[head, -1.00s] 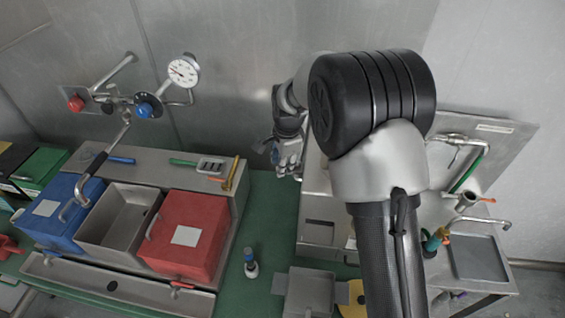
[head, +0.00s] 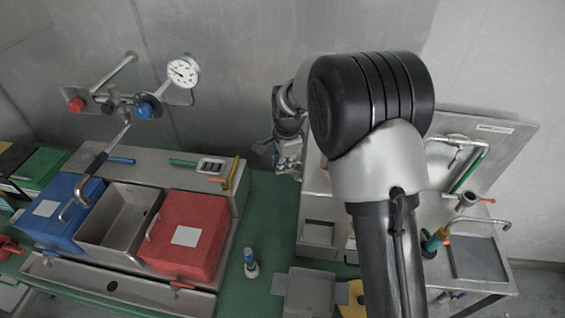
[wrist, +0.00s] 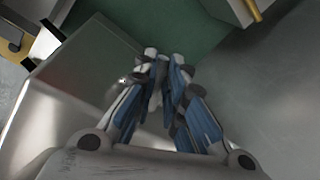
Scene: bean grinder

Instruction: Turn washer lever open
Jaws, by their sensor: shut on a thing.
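My gripper (wrist: 165,62) is pointed down beside the metal washer box (wrist: 75,85), with its blue-padded fingers close together. A small grey lever part (wrist: 124,83) shows at the left finger and runs in between the fingers. It appears to be the washer lever, and most of it is hidden by the fingers. In the head view, my gripper (head: 288,160) is at the left edge of the metal station (head: 318,205), partly behind my arm. The lever cannot be made out there.
At left stand a blue bin (head: 62,212), a grey bin (head: 118,215) and a red bin (head: 188,235). A small bottle (head: 250,263) stands on the green table (head: 262,215).

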